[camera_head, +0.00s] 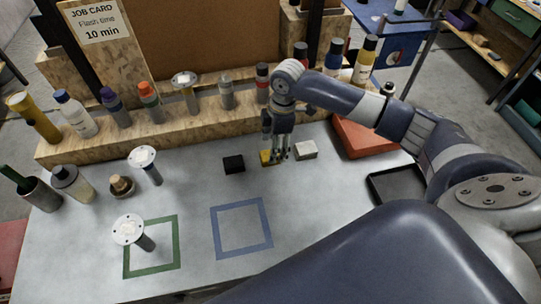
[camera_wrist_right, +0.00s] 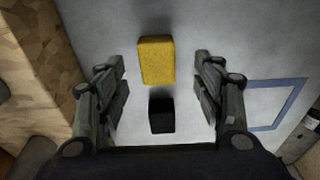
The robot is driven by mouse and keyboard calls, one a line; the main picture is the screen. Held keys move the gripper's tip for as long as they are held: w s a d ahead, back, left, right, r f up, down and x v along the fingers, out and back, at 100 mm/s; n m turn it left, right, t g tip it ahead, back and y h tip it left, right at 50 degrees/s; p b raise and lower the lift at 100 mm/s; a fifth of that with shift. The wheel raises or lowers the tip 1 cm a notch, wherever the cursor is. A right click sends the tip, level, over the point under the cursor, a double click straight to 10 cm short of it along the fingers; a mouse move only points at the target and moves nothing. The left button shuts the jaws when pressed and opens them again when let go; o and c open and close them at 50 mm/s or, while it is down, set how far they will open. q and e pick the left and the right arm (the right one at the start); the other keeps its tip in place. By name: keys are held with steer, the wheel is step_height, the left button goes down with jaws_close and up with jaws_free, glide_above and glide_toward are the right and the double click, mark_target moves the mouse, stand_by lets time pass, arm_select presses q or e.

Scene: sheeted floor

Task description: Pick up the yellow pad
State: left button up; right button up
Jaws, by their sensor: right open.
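The yellow pad (camera_wrist_right: 156,60) is a small upright-looking block on the grey table, seen between and beyond my right fingers in the right wrist view. In the head view the yellow pad (camera_head: 266,157) is partly hidden by my right gripper (camera_head: 277,152), which is over it, pointing down. In the right wrist view my right gripper (camera_wrist_right: 161,90) is open, one finger on each side, with nothing held. A black block (camera_wrist_right: 161,115) also lies between the fingers in that view, nearer the palm. My left gripper is not in view.
The black block (camera_head: 234,164) lies left of the pad and a white block (camera_head: 306,150) lies right of it. A wooden shelf (camera_head: 60,150) with several bottles runs behind. Blue (camera_head: 214,228) and green (camera_head: 176,243) taped squares lie in front. A black tray (camera_head: 377,188) is at right.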

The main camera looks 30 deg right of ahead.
steer(key=f, duration=0.1)
steer(key=f+p, duration=0.1)
steer(key=f, duration=0.3)
steer(key=shift+w+a+p, duration=0.3)
steer(key=shift+a, duration=0.05)
steer(key=shift+c, duration=1)
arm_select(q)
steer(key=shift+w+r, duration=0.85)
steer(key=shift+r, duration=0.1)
arm_select(e)
steer(key=c, duration=0.9)
